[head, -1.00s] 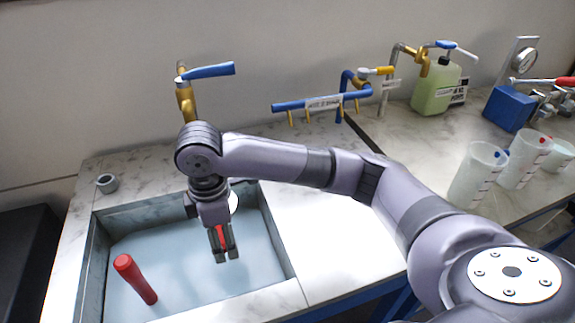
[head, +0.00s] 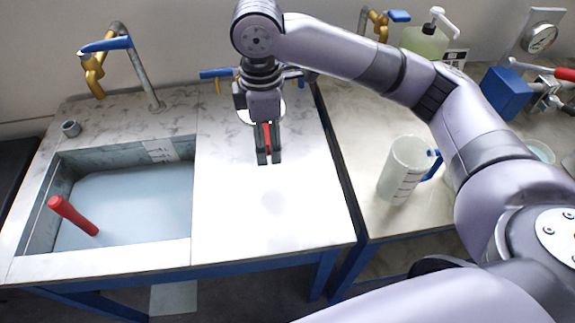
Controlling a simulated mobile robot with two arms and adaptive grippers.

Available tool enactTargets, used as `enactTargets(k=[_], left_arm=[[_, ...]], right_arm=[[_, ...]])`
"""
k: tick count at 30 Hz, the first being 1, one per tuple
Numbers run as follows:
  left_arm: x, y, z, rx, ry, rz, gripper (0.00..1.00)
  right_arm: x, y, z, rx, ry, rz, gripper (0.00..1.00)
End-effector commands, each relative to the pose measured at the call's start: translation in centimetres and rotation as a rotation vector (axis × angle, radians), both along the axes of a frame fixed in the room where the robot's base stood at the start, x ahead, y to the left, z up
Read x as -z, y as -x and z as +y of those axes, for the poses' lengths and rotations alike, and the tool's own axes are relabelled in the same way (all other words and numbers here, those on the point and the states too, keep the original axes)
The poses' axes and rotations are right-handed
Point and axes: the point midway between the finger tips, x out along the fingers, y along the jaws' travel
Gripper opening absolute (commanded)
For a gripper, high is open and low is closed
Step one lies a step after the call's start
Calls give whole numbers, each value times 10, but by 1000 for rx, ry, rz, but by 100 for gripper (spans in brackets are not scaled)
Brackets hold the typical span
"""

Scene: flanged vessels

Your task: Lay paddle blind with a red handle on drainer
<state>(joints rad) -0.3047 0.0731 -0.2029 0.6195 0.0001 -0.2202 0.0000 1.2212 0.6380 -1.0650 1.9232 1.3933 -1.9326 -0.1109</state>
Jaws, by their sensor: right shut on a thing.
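My right gripper (head: 269,158) points down over the drainer (head: 305,215), the flat pale surface right of the sink. It is shut on the paddle blind, whose red handle (head: 266,133) shows between the fingers. Part of its pale disc (head: 246,114) shows behind the gripper; the rest is hidden by the gripper. Whether the blind touches the drainer cannot be told. My left gripper is not in view.
The sink (head: 130,200) lies left of the drainer, with a red rod-like thing (head: 75,215) leaning in it. A brass tap with a blue lever (head: 105,45) stands behind. A clear beaker (head: 403,170) stands on the right counter. The drainer's front is clear.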

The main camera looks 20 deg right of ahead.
Motion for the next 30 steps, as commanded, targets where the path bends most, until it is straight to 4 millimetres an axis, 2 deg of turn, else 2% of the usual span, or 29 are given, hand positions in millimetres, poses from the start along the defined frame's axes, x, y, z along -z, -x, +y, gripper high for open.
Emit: enactTargets(k=[5,9,18,26,30], left_arm=[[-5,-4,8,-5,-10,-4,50],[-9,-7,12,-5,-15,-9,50],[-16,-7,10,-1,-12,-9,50],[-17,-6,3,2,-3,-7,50],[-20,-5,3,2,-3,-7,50]], right_arm=[[32,1,0,1,1,4,0],[68,1,-1,2,2,5,0],[135,0,0,0,1,1,0],[158,0,1,0,1,-1,0],[178,0,1,0,1,1,0]])
